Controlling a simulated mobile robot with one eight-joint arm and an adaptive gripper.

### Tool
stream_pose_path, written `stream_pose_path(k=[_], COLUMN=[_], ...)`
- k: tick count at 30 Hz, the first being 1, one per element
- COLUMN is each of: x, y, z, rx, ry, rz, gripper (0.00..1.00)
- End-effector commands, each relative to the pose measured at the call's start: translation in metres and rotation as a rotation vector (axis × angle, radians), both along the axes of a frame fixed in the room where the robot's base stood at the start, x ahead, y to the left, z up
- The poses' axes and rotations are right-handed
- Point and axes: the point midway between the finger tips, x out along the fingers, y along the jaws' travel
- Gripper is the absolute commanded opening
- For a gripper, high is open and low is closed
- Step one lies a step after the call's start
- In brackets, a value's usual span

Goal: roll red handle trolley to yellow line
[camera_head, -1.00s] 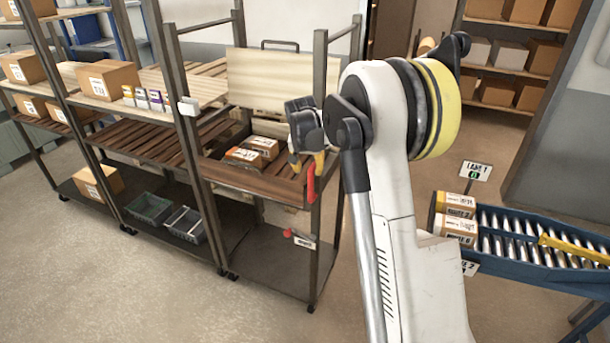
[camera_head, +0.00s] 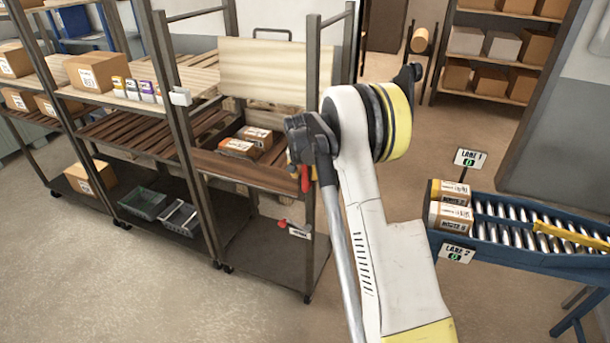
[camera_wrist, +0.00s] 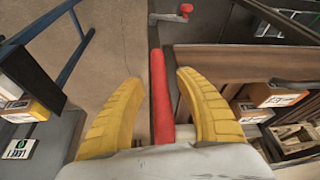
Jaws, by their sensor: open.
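The trolley is a dark-framed wheeled cart (camera_head: 265,265) with a wooden upper shelf. Its upright red handle (camera_head: 305,178) is at the right front post. In the wrist view the red handle (camera_wrist: 160,100) stands between the two yellow fingers of my gripper (camera_wrist: 158,77), with gaps on both sides. My gripper is open around it. In the head view my arm and wrist hide most of the gripper. A small red lever (camera_head: 282,224) with a white tag sits low on the trolley; it also shows in the wrist view (camera_wrist: 186,9). No yellow floor line is visible.
Boxes (camera_head: 240,147) lie on the trolley's shelf. A shelf rack (camera_head: 165,90) stands close at its left. A blue roller conveyor (camera_head: 520,258) with boxes stands to the right. Floor in front (camera_head: 130,300) is clear.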

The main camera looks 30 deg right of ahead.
Motion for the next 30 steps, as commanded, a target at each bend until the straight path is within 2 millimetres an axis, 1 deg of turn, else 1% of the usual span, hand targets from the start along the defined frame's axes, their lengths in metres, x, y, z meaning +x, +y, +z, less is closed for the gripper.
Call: stream_pose_path(k=[2,5,6,15,20,23,26,30], x=[0.0,0.0,0.0,-0.001,-0.008,-0.019,-0.034,-0.063], y=[0.0,0.0,0.0,0.0,-0.006,-0.015,-0.027,-0.049], z=[0.0,0.0,0.0,0.0,0.0,0.0,-0.001,-0.001], rx=[0.0,0.0,0.0,0.0,-0.001,-0.002,-0.001,-0.001], ry=[0.0,0.0,0.0,0.0,0.001,0.003,0.004,0.005], rz=[0.0,0.0,0.0,0.0,-0.002,-0.003,-0.006,-0.008], gripper=[0.41,0.12,0.0,0.0,0.0,0.0,0.0,0.0])
